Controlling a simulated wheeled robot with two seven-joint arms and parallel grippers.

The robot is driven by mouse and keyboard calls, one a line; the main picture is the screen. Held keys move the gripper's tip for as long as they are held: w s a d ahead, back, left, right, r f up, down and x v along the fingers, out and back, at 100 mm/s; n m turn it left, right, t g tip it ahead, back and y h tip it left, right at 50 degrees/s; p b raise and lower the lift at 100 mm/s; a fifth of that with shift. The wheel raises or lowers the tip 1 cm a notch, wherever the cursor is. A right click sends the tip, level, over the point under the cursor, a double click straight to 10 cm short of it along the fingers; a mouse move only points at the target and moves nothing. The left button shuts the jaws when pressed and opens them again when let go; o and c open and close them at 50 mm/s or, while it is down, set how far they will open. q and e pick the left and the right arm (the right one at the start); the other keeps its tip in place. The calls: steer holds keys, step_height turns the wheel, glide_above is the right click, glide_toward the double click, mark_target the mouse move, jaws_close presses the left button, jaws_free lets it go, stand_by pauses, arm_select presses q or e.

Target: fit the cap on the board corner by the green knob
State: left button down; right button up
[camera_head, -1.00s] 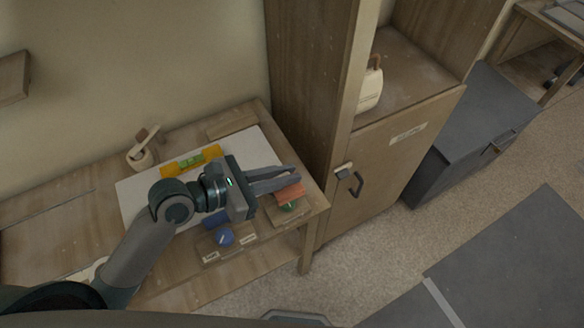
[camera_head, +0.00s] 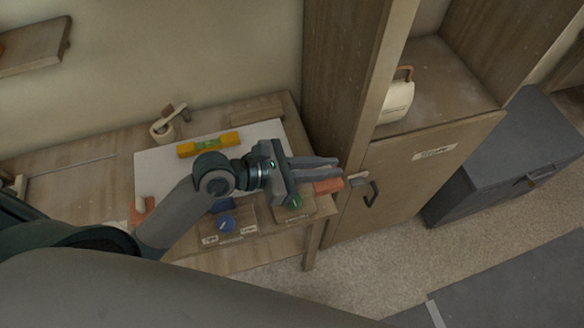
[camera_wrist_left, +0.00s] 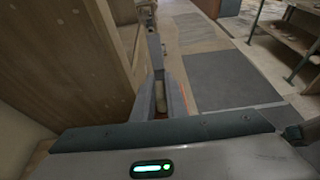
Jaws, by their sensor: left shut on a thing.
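My left gripper (camera_head: 315,168) is shut on an orange-red cap (camera_head: 328,187), which sticks out below the fingers at the table's right end. The green knob (camera_head: 295,203) is just left of the cap, partly under the gripper body. The white board (camera_head: 160,172) lies on the table; my arm and gripper hide much of its near and right side, including the corner by the green knob. Another orange-red piece (camera_head: 141,211) sits at the board's near left corner. In the left wrist view, the fingers (camera_wrist_left: 160,92) hide most of what they hold. My right gripper is not in view.
A yellow level (camera_head: 208,144) lies on the board and a small pot (camera_head: 163,130) stands behind it. A blue knob (camera_head: 227,224) is at the table's front. A tall cabinet (camera_head: 400,190) with a dark handle stands close right of the gripper.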

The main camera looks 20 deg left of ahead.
arm_select(q)
steer(key=w+a+f, duration=0.2)
steer(key=a, duration=0.1)
steer(key=w+a+f+b, duration=0.1)
steer(key=a+f, duration=0.1)
steer(key=a, duration=0.1)
steer(key=w+a+f, duration=0.2)
steer(key=a, duration=0.1)
steer(key=shift+w+f, duration=0.3)
steer(key=shift+f, duration=0.05)
steer(key=shift+w+a+b, duration=0.1)
steer(key=shift+a+b, duration=0.15)
steer(key=shift+b, duration=0.15)
steer(key=shift+a, duration=0.1)
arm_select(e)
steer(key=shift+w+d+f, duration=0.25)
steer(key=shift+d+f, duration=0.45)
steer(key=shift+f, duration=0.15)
arm_select(q)
steer(key=shift+f, duration=0.2)
step_height(320, 180, down, 4)
steer(key=b, duration=0.5)
steer(key=shift+r+b, duration=0.2)
steer(key=shift+b, duration=0.1)
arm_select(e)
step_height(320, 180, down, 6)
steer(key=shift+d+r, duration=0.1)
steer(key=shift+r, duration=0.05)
